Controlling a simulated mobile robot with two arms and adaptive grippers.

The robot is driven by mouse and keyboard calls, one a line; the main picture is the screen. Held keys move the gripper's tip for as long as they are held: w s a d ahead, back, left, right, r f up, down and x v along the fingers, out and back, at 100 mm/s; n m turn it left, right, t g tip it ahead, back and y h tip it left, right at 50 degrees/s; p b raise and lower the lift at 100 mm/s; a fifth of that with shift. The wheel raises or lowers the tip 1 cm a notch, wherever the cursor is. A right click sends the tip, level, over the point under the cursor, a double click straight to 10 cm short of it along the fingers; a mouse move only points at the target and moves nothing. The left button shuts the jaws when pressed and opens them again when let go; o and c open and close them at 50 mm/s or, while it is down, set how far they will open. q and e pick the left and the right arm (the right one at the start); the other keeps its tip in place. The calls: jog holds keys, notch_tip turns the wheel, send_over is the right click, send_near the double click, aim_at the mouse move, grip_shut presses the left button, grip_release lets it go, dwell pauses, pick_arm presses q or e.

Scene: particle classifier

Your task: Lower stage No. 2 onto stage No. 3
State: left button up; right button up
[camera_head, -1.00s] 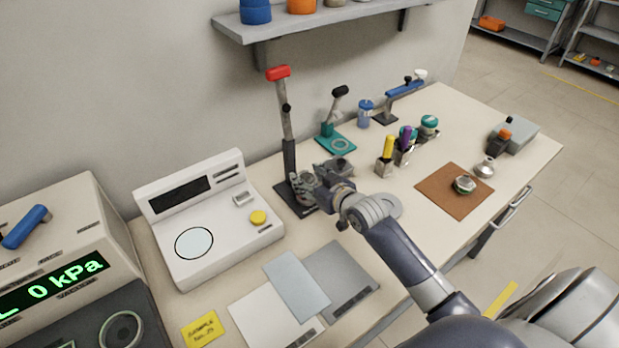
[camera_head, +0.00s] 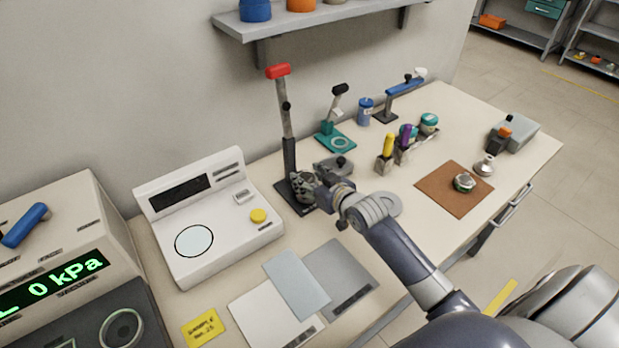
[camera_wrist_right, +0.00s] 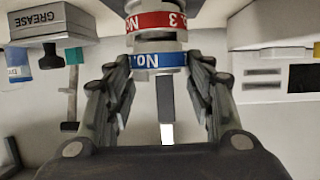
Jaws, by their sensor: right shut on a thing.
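In the right wrist view, stage No. 2 (camera_wrist_right: 158,61), a metal ring with a blue label, sits between the fingers of my right gripper (camera_wrist_right: 159,85), which is shut on it. Stage No. 3 (camera_wrist_right: 158,22), with a red label, lies in line with it at the top of the picture. The labels read upside down. A pale metal part shows between the two bands; I cannot tell whether the stages touch. In the head view my right gripper (camera_head: 318,183) is beside the stand with the red handle (camera_head: 279,71) and hides the stages. My left gripper is not in view.
A white scale (camera_head: 208,221) stands left of the gripper. A teal-based stand (camera_head: 336,143) and a rack of coloured tools (camera_head: 404,148) are behind and right. A brown mat (camera_head: 453,204) bears a small round part. Grey and white sheets (camera_head: 342,270) lie in front.

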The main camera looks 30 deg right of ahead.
jog(key=shift+f, duration=0.15)
jog(key=o, duration=1.3)
jog(key=shift+c, duration=0.2)
jog(key=shift+s, duration=0.15)
jog(key=v, duration=1.1)
jog(key=shift+s, duration=0.35)
